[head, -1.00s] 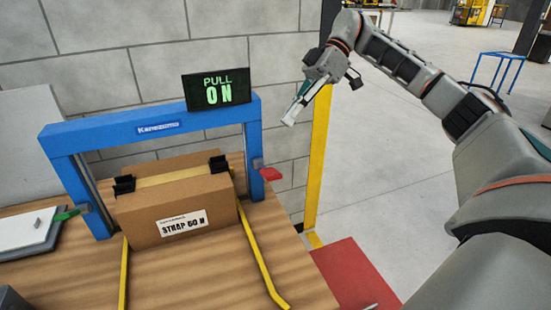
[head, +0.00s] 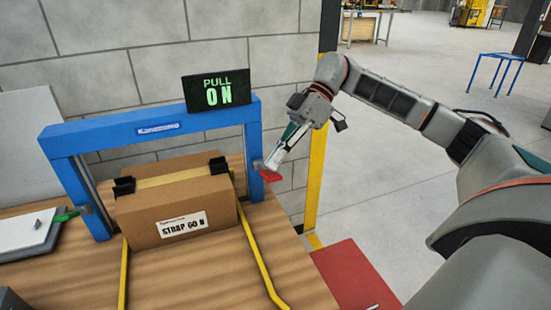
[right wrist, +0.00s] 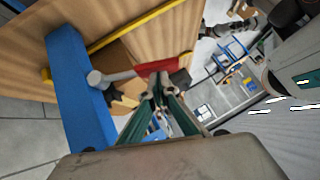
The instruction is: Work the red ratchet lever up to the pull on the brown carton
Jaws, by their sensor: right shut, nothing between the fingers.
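The red ratchet lever (head: 270,176) sticks out from the right post of the blue strapping frame (head: 76,131). My right gripper (head: 272,164) is shut and empty, its fingertips right at the lever; whether they touch cannot be told. In the right wrist view the red lever (right wrist: 164,66) lies just past the fingertips (right wrist: 160,88). The brown carton (head: 150,235) stands on the wooden bench under the frame, with a yellow strap (head: 170,178) across its top and a label reading "STRAP 60 N". My left gripper is not in view.
A green-handled lever (head: 66,216) sits at the left post, beside a tray (head: 30,232) with a white sheet. A yellow post (head: 317,185) stands right of the lever.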

